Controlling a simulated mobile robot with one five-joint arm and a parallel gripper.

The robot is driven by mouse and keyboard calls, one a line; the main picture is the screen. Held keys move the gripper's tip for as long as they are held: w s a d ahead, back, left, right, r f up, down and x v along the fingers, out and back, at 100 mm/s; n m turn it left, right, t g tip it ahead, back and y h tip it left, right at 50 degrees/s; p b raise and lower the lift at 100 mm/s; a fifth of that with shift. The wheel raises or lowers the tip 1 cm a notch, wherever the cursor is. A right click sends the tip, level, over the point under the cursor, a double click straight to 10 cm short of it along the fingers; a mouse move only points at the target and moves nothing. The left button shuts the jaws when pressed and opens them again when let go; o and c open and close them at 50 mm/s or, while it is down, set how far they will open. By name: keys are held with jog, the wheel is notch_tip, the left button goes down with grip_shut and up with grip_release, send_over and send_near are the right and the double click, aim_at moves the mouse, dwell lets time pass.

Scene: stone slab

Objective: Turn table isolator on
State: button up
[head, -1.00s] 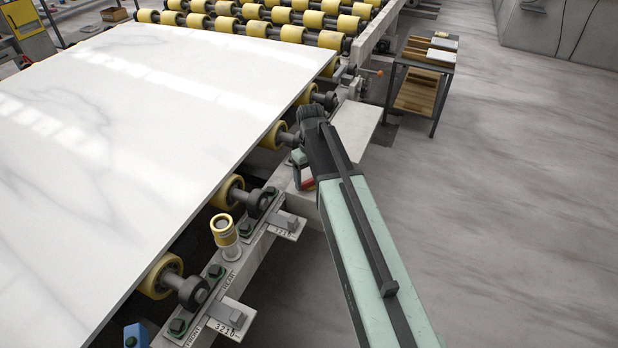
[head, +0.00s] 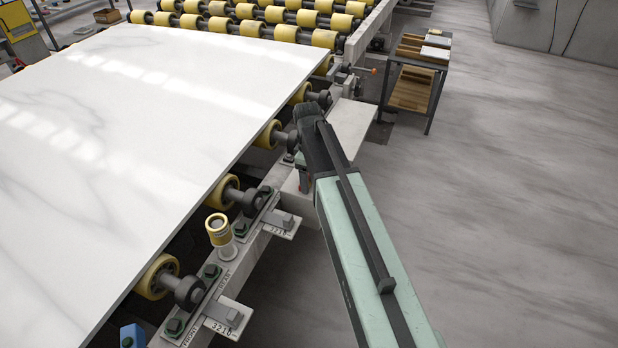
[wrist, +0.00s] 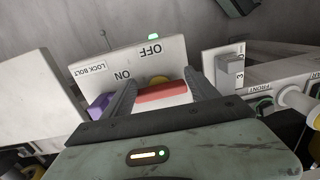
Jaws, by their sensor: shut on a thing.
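In the wrist view my gripper (wrist: 160,82) is shut on the red handle (wrist: 162,93) of the isolator, with one dark finger at each end of it. The pale isolator plate (wrist: 178,47) carries the words OFF and ON, upside down in this view, and a LOCK BOLT label. A purple block (wrist: 98,105) sits left of the fingers. In the head view my arm reaches to the side of the roller frame, and the wrist hides most of the isolator.
A large white slab (head: 120,130) lies on yellow rollers left of my arm. A capped yellow post (head: 219,232) and brackets stand along the frame (head: 255,245). A small cart (head: 413,85) stands beyond. The floor on the right is clear.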

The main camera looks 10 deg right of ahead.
aim_at(310, 184)
jog(key=shift+w+a+n+t, duration=0.3)
jog(key=shift+w+a+t, duration=0.1)
jog(key=shift+w+a, duration=0.45)
jog(key=o, duration=1.5)
jog(key=shift+d, duration=0.1)
jog(key=shift+o, duration=0.2)
jog(key=shift+r, duration=0.1)
jog(key=shift+w+r+p, duration=0.2)
jog(key=shift+r+p, duration=0.3)
jog(key=shift+p, duration=0.3)
notch_tip(310, 184, up, 7)
jog(key=s+d+p, duration=0.1)
jog(key=p, duration=0.5)
jog(key=shift+s+d+g+p, duration=0.25)
jog(key=shift+g+p, duration=0.05)
jog(key=shift+f, duration=0.1)
